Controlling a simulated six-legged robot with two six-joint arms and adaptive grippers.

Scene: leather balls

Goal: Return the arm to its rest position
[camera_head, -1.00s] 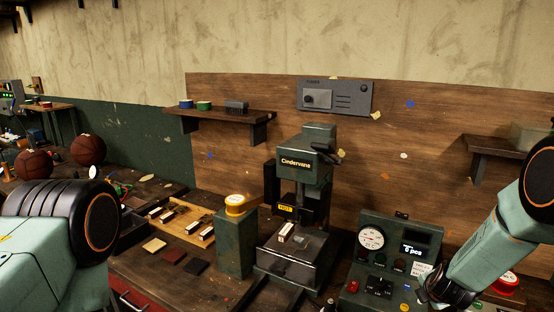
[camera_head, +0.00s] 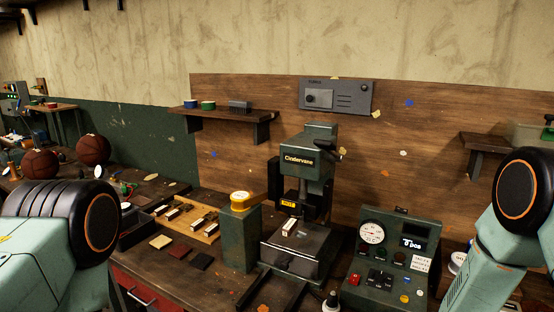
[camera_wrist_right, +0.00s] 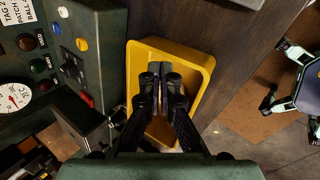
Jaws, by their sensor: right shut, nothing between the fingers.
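My right arm (camera_head: 507,235) shows at the right edge of the head view, its forearm pointing down out of the picture. My right gripper (camera_wrist_right: 159,72) shows in the right wrist view, its two dark fingers together with nothing between them. It appears over a yellow tray (camera_wrist_right: 203,66); I cannot tell how high above it. My left arm (camera_head: 62,235) fills the lower left of the head view, and its gripper is out of the picture.
A green press (camera_head: 306,160) stands on the bench, with a control box (camera_head: 385,258) to its right, also in the right wrist view (camera_wrist_right: 100,40). A green post with a yellow-topped roll (camera_head: 242,201) stands left of the press. Two leather balls (camera_head: 93,149) sit at the far left.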

